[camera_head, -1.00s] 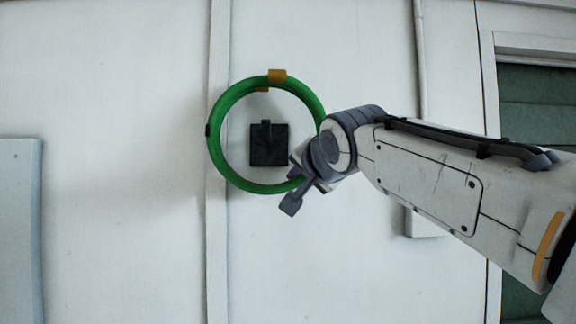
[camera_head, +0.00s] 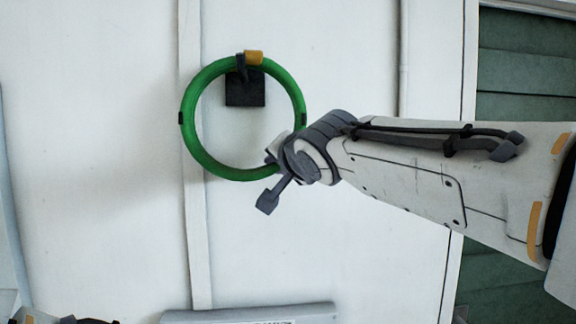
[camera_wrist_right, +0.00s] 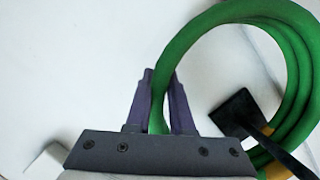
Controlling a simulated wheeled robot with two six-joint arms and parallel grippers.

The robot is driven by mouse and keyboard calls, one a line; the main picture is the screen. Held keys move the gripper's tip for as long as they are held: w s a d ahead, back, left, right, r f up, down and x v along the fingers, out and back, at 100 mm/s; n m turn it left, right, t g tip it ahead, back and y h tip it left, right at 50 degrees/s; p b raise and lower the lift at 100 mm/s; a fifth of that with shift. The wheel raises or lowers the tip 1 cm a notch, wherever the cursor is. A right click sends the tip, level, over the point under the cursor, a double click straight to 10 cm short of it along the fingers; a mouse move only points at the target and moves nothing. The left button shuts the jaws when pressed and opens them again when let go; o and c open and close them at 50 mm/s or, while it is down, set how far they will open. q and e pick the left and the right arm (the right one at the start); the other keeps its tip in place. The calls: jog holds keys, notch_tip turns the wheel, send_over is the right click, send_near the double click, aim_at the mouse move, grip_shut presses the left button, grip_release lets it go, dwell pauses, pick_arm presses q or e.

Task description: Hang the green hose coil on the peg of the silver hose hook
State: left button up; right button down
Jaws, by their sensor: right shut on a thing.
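The green hose coil (camera_head: 192,150) is an upright ring against the white wall, with an orange-brown band at its top. The hose hook (camera_head: 245,92) looks dark rather than silver, a square plate with a peg. The plate shows inside the ring near its top, and the peg (camera_head: 241,68) crosses the coil's top beside the band. In the right wrist view the peg (camera_wrist_right: 272,140) reaches from the plate across the coil (camera_wrist_right: 292,60). I cannot tell whether they touch. My right gripper (camera_head: 272,170) is shut on the coil's lower right; its fingers (camera_wrist_right: 160,103) straddle the hose.
A vertical wall seam (camera_head: 191,230) runs behind the coil. A pale box (camera_head: 250,314) stands low in front, and a green slatted panel (camera_head: 520,75) is at the right. The wall around the coil is clear.

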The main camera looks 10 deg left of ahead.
jog(key=shift+f, duration=0.1)
jog(key=c, duration=0.8)
grip_release()
jog(key=shift+f, duration=0.1)
